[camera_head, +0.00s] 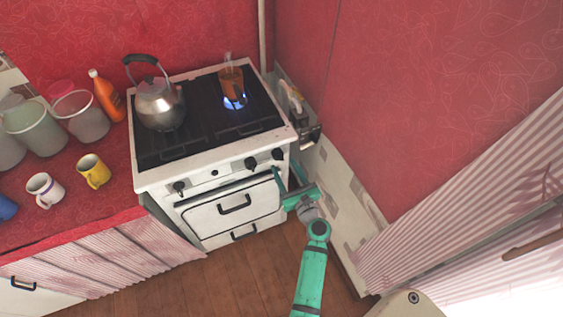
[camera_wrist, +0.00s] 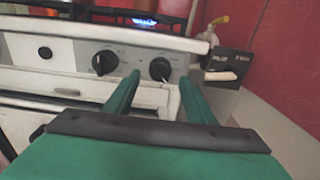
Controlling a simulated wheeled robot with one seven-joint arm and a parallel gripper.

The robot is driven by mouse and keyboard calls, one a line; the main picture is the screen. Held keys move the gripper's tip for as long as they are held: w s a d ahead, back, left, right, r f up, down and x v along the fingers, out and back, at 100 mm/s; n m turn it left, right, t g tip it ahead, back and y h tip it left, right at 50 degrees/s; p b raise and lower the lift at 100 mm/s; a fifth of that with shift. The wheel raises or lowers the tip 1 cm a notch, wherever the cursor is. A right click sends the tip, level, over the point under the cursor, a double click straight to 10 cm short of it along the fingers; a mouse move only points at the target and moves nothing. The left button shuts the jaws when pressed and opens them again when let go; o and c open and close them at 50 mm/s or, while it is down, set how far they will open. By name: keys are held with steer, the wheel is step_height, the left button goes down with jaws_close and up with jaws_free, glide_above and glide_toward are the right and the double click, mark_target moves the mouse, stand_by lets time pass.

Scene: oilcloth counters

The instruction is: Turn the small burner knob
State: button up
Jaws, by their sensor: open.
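The white stove (camera_head: 165,182) has round black knobs on its front panel. One knob (camera_head: 179,187) is at the left; a middle-right knob (camera_head: 251,163) and a rightmost knob (camera_head: 278,154) sit close together. The wrist view shows the latter two as the left knob (camera_wrist: 105,62) and the right knob (camera_wrist: 160,69). No readable label shows which one is the small burner knob. My gripper (camera_head: 288,174) is open and empty in front of the panel's right end. In the wrist view, its fingertips (camera_wrist: 160,78) stand on either side of the rightmost knob; contact cannot be told.
A blue flame (camera_head: 234,102) burns under a copper pot (camera_head: 231,80) at the back right. A kettle (camera_head: 160,104) stands on the left of the hob. A black bracket-like item (camera_wrist: 220,64) is right of the stove. Oven handles (camera_head: 234,205) stick out below.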

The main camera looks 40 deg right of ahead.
mark_target(281, 160)
steer(key=shift+x, duration=1.8)
steer(key=c, duration=1)
steer(key=shift+c, duration=0.2)
